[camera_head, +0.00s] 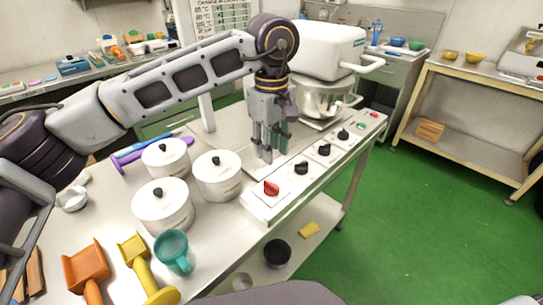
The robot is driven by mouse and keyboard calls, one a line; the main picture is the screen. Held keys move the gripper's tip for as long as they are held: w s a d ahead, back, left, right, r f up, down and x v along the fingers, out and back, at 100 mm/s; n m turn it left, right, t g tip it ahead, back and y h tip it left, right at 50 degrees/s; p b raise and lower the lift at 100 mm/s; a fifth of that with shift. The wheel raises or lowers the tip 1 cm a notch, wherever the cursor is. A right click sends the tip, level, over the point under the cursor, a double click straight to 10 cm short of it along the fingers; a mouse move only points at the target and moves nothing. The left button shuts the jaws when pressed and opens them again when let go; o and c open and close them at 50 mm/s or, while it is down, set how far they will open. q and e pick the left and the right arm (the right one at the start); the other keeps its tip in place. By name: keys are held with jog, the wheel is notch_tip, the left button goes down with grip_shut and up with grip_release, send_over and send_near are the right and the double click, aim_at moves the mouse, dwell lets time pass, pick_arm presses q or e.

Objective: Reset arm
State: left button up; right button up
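My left gripper (268,148) hangs pointing down above the counter, just behind the knob panel (312,166). Its fingers overlap in this view, so I cannot tell how far apart they are. A greenish part shows beside the fingers; I cannot tell whether it is held. My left arm reaches in from the left across the counter. The panel carries a red knob (271,188) and several black knobs. My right gripper is not in view.
Three white lidded pots (163,207) stand left of the panel. A teal cup (174,251), an orange scoop (87,270) and a yellow scoop (140,262) are at the near edge. Purple and blue tools lie behind the pots. Green floor is open at right, before a shelf table (470,118).

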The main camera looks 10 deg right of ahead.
pick_arm(q)
jog(key=shift+r, duration=0.35)
jog(key=shift+r, duration=0.15)
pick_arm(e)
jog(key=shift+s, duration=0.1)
pick_arm(q)
notch_tip(320, 180, up, 21)
jog(key=p, duration=2.1)
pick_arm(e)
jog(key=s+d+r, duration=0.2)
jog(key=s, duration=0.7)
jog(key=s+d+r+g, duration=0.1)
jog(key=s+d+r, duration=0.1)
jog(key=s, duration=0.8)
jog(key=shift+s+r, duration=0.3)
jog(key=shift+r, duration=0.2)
pick_arm(q)
jog(key=shift+r+p, duration=0.4)
jog(key=shift+p, duration=0.15)
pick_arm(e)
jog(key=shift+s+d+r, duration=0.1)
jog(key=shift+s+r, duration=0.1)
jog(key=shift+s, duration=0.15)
pick_arm(q)
jog(key=shift+f, duration=0.1)
